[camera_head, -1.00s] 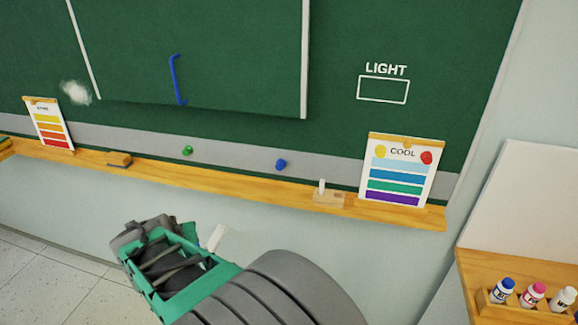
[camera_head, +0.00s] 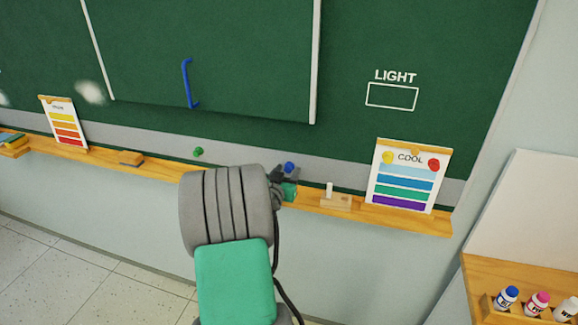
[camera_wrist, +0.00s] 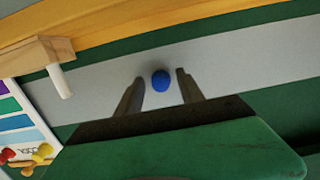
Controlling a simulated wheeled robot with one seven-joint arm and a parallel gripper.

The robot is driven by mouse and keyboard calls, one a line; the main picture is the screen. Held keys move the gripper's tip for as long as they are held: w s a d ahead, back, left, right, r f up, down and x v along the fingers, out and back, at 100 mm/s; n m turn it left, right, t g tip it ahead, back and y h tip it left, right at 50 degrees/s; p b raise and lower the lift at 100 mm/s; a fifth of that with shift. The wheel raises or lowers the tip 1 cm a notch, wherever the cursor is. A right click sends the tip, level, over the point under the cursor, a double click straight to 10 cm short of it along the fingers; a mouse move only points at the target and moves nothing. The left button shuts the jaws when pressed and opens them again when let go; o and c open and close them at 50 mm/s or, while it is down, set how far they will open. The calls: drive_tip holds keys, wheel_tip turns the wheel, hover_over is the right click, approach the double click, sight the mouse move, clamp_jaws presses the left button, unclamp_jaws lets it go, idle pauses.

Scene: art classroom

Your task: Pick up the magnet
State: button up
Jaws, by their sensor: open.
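A round blue magnet (camera_head: 289,167) sits on the grey strip of the board, just above the wooden ledge. In the wrist view the blue magnet (camera_wrist: 160,81) lies between the tips of my two open fingers, with a gap visible on each side. My gripper (camera_wrist: 160,77) faces the strip and holds nothing. In the head view my gripper (camera_head: 288,175) is at the blue magnet and partly hidden behind my wrist. A green magnet (camera_head: 198,151) is on the same strip to the left. Yellow (camera_head: 389,157) and red (camera_head: 434,165) magnets are on the COOL card.
The wooden ledge (camera_head: 163,170) runs below the strip. A wooden block with white chalk (camera_head: 336,202) and the COOL card (camera_head: 405,183) stand to the right of my gripper. Paint bottles (camera_head: 507,297) stand at lower right.

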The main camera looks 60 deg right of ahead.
drive_tip(key=shift+c, duration=0.5)
drive_tip(key=shift+a, duration=0.1)
clamp_jaws()
drive_tip(key=shift+r, duration=0.1)
drive_tip(key=shift+r+b, duration=0.15)
drive_tip(key=shift+b, duration=0.15)
wheel_tip(320, 180, up, 7)
drive_tip(key=shift+a+f+b, duration=0.15)
drive_tip(key=shift+f+b, duration=0.05)
drive_tip(key=shift+b, duration=0.4)
drive_tip(key=f+b+v, duration=0.3)
drive_tip(key=b+v, duration=0.1)
drive_tip(key=v, duration=1.5)
drive_tip(key=shift+a, duration=0.45)
